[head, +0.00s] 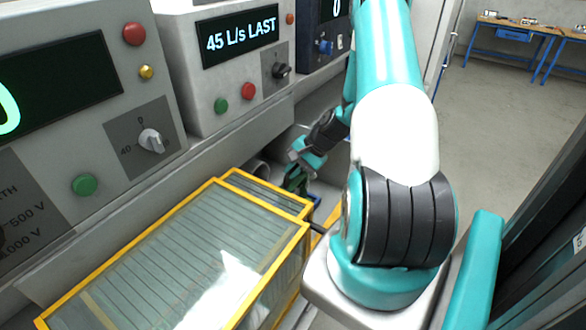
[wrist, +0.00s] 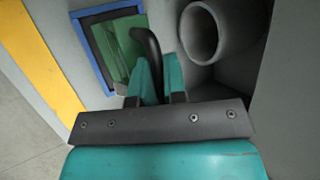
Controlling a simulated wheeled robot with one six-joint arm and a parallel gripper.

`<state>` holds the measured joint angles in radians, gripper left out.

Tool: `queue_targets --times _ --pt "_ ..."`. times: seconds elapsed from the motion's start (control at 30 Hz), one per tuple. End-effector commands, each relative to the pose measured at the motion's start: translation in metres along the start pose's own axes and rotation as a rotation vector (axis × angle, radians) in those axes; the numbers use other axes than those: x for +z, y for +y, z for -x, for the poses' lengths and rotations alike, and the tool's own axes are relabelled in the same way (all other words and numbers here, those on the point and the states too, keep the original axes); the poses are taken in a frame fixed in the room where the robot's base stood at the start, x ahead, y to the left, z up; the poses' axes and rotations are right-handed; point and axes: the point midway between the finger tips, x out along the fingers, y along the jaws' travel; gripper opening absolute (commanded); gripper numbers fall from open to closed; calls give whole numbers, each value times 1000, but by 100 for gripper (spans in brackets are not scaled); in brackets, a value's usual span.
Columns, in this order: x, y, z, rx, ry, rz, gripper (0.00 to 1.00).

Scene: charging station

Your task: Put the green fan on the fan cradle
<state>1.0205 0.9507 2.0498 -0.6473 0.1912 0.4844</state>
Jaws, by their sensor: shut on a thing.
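My gripper (head: 296,172) reaches down between the grey consoles and the yellow-framed glass case. In the wrist view its two teal fingers (wrist: 160,78) are shut at a black curved handle (wrist: 148,45), which seems to belong to the green fan. A green, part-transparent surface (wrist: 117,58) shows just left of the fingers, inside a blue square frame (wrist: 84,45). I take the green surface as the fan, and the blue frame may be the cradle. I cannot tell whether the fan rests on it. In the head view the fan is mostly hidden behind my gripper.
A grey round pipe (wrist: 200,32) opens close to the right of the fingers. A yellow strip (wrist: 38,55) runs along the left. The glass case (head: 190,265) stands left of my arm; consoles with a "45 L/s LAST" display (head: 241,37) stand behind. Floor is free at right.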

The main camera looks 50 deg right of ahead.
Motion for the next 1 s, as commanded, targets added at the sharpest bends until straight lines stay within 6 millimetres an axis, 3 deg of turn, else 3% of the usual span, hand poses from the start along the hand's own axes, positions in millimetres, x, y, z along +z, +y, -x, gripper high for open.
queue_targets --times 0.23,0.3,0.4,0.77,1.0 --pt "0 0 0 -1 0 1 0" --pt "0 0 0 -1 0 1 24" --pt "0 0 0 -1 0 0 42" --pt "-1 1 6 0 1 0 42" --pt "-2 1 52 -4 7 1 42"
